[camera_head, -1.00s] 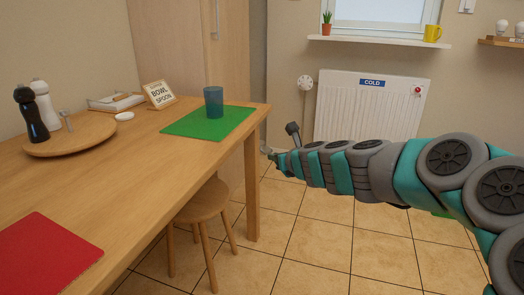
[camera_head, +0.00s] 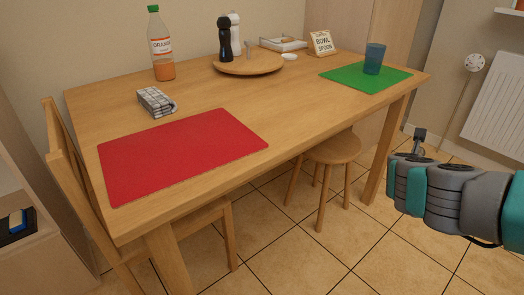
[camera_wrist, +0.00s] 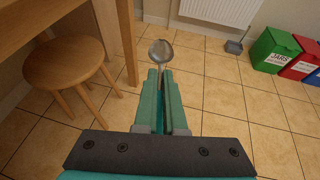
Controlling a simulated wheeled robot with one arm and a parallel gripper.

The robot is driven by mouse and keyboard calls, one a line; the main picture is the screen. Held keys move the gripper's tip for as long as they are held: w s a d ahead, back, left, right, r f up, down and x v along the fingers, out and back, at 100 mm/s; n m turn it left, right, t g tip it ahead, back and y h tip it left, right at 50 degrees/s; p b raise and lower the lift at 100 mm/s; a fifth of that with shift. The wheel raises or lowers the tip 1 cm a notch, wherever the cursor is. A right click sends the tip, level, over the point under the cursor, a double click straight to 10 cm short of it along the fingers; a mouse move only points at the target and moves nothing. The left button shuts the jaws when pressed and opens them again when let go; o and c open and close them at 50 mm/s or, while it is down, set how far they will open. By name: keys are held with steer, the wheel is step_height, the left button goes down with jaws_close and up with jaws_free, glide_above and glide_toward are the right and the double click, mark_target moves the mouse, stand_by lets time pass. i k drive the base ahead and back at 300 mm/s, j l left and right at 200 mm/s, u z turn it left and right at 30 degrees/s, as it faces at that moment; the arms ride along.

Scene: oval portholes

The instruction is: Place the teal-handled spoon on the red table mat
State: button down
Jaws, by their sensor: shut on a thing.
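The spoon's metal bowl (camera_wrist: 161,50) sticks out beyond the fingertips of my gripper (camera_wrist: 161,78) in the wrist view. The gripper is shut on the spoon, and its handle lies mostly hidden between the teal fingers. The spoon hangs over the tiled floor, to the right of the stool. The red table mat (camera_head: 183,154) lies flat and bare on the near left part of the table. In the head view my arm is at the right, off the table's right side and apart from the mat; the spoon cannot be made out there.
The wooden table (camera_head: 292,118) holds an orange bottle (camera_head: 162,48), a patterned box (camera_head: 157,102), a round board with shakers (camera_head: 247,64), and a green mat (camera_head: 366,78) with a blue cup (camera_head: 374,59). A stool (camera_head: 332,150) and a chair (camera_head: 66,165) stand beside it.

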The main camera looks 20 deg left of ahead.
mark_target(225, 128)
steer(key=k+j+u, duration=0.1)
steer(key=k+u, duration=0.3)
steer(key=k+j+u, duration=0.25)
steer(key=k+u, duration=0.2)
